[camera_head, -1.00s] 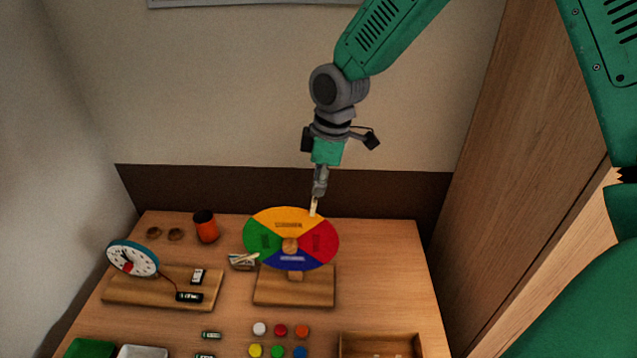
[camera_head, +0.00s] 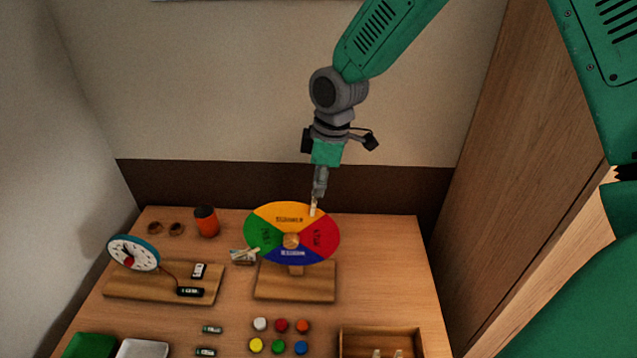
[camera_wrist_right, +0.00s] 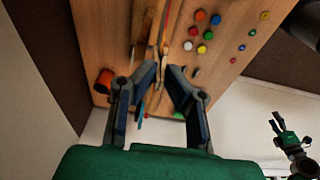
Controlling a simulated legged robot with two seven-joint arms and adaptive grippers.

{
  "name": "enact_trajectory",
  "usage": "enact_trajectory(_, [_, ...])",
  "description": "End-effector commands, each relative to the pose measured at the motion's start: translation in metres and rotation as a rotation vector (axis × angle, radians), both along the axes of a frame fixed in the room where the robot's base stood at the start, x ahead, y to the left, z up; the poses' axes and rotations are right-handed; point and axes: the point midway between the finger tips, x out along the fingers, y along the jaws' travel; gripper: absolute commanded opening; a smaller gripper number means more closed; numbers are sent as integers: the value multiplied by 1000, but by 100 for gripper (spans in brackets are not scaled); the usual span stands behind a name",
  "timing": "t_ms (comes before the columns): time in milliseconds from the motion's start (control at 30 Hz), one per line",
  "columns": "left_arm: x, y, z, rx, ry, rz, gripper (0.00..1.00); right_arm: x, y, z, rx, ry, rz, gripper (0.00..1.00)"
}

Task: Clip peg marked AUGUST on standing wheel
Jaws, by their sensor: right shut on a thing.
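The standing wheel (camera_head: 264,219) is upright on a wooden base (camera_head: 295,287), with yellow, red, blue and green sectors. The yellow one reads SUMMER. My right gripper (camera_head: 317,195) is above the wheel's upper right rim, shut on a pale wooden peg (camera_head: 313,208). The peg points down and overlaps the yellow sector near the red one. Its marking is not readable, and I cannot tell whether it grips the rim. In the right wrist view the wheel shows nearly edge-on and blurred, beyond my right fingers (camera_wrist_right: 168,80). My left gripper (camera_wrist_right: 277,122) shows small there; its opening is unclear.
More pegs lie in a small holder (camera_head: 243,257) left of the wheel. Coloured discs (camera_head: 281,325) and an open wooden box (camera_head: 380,333) are in front.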

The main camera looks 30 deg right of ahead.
Motion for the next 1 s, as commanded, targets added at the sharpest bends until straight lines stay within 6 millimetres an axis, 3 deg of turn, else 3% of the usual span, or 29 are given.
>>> enact_trajectory(33, [0, 0, 0, 0, 0, 0, 52, 0, 0, 0, 0, 0, 0, 0])
enact_trajectory(100, [0, 0, 0, 0, 0, 0, 52, 0, 0, 0, 0, 0, 0, 32])
enact_trajectory(400, [0, 0, 0, 0, -1, 0, 52, 0, 0, 1, 0, 0, 0, 32])
enact_trajectory(533, [-3, 0, 1, 0, -2, 0, 52, 0, -1, 10, 1, -3, -1, 32])
enact_trajectory(1000, [-2, 0, 1, 0, -3, 0, 52, -8, -12, 99, 2, -3, 0, 32])
